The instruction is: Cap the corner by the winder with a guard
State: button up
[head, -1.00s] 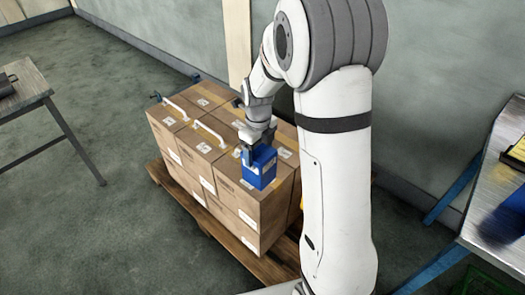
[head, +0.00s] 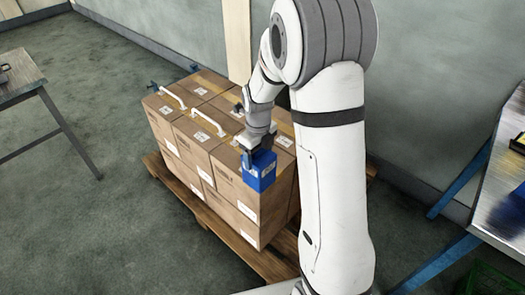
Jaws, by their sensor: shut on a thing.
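My gripper (head: 258,151) is shut on a blue corner guard (head: 260,172), a box-like piece. It holds the guard at the near top corner of the stack of brown cartons (head: 236,208). I cannot tell whether the guard touches the cartons. Another blue piece (head: 154,87) sits at the far left top corner of the stack, and a small blue bit (head: 194,68) shows at the back corner. A dark piece, perhaps the winder (head: 239,108), shows on top behind my wrist, partly hidden.
The cartons stand on a wooden pallet (head: 203,216). White strap-like handles (head: 173,97) rise from the carton tops. A metal table (head: 15,82) stands at left and another bench (head: 505,195) at right. The grey floor at left is clear.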

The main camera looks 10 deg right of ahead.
notch_tip(320, 180, down, 10)
jog(key=b, duration=0.6)
jog(key=shift+r, duration=0.15)
jog(key=shift+w+d+f+b, duration=0.1)
jog(key=shift+w+f+b, duration=0.45)
jog(key=shift+w+f, duration=0.1)
jog(key=o, duration=1.1)
